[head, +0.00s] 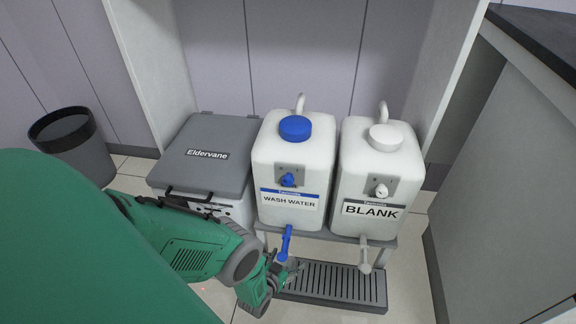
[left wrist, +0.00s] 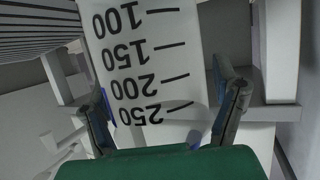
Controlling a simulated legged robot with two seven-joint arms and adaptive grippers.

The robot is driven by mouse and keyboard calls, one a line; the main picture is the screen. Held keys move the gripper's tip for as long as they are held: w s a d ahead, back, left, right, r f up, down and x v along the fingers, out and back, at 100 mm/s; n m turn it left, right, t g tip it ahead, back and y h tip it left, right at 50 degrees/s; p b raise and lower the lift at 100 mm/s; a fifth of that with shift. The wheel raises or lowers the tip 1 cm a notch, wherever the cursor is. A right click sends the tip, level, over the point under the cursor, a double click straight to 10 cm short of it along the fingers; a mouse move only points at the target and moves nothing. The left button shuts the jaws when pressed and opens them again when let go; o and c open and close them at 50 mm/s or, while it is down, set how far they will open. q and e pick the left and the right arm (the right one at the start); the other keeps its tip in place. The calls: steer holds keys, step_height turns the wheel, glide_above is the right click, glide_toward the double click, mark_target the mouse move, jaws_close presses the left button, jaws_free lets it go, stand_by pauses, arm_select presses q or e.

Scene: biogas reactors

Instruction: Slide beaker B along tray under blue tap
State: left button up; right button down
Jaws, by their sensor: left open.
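A white beaker (left wrist: 145,60) with black marks from 100 to 250 fills the middle of the left wrist view, appearing upside down there. No letter shows on it, so I cannot tell that it is beaker B. My left gripper (head: 283,270) is open at the left end of the slatted tray (head: 345,287), just below the blue tap (head: 286,243). In the left wrist view its fingers (left wrist: 165,108) stand on either side of the beaker; contact is unclear. In the head view I cannot make out the beaker near the gripper. My right gripper is not in view.
The blue-capped WASH WATER container (head: 291,170) and the white-capped BLANK container (head: 378,178) stand on a grey stand (head: 340,238). A white tap (head: 365,255) hangs over the tray's right part. A grey Eldervane box (head: 205,160) stands left. The tray's right part is clear.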

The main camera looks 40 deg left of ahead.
arm_select(q)
steer(key=shift+s, duration=0.15)
steer(key=v, duration=1.1)
steer(key=shift+s, duration=0.3)
steer(key=shift+r, duration=0.1)
